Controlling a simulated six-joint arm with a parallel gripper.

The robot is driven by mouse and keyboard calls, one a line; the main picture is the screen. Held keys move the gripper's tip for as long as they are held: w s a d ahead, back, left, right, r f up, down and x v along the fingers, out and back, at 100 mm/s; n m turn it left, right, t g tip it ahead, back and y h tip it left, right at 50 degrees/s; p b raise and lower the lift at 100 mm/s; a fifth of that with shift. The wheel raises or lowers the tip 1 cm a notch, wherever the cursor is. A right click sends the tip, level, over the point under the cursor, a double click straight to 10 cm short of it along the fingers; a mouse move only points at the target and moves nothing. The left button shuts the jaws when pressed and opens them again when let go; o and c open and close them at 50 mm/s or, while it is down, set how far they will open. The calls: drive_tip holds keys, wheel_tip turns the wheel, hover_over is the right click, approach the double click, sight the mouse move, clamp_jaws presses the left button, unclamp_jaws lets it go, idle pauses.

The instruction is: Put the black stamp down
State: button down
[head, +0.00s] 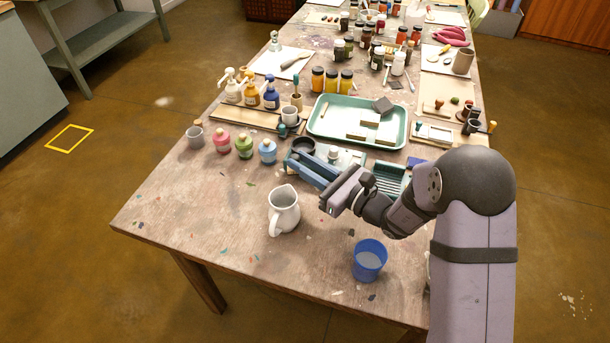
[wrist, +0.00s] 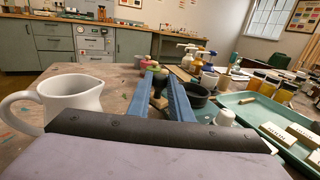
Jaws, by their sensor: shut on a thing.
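My gripper (head: 296,163) reaches left over the table from the right in the head view. In the wrist view its two blue fingers (wrist: 160,88) are shut on a small dark thing, the black stamp (wrist: 158,102). Only a narrow part of the stamp shows between the fingers. In the head view I cannot make the stamp out, and its gap to the tabletop cannot be told.
A white jug (head: 284,213) stands close in front of my gripper, with a blue cup (head: 369,262) nearer. A black bowl (head: 304,146) and a green tray (head: 323,133) lie behind. Pink, green and blue bottles (head: 244,147) stand to the left. The table's (head: 190,225) front left is clear.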

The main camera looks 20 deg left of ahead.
drive_tip(key=shift+f, duration=2.15)
drive_tip(key=shift+f, duration=0.15)
drive_tip(key=c, duration=1.9)
unclamp_jaws()
drive_tip(key=shift+c, duration=0.2)
drive_tip(key=shift+o, duration=0.4)
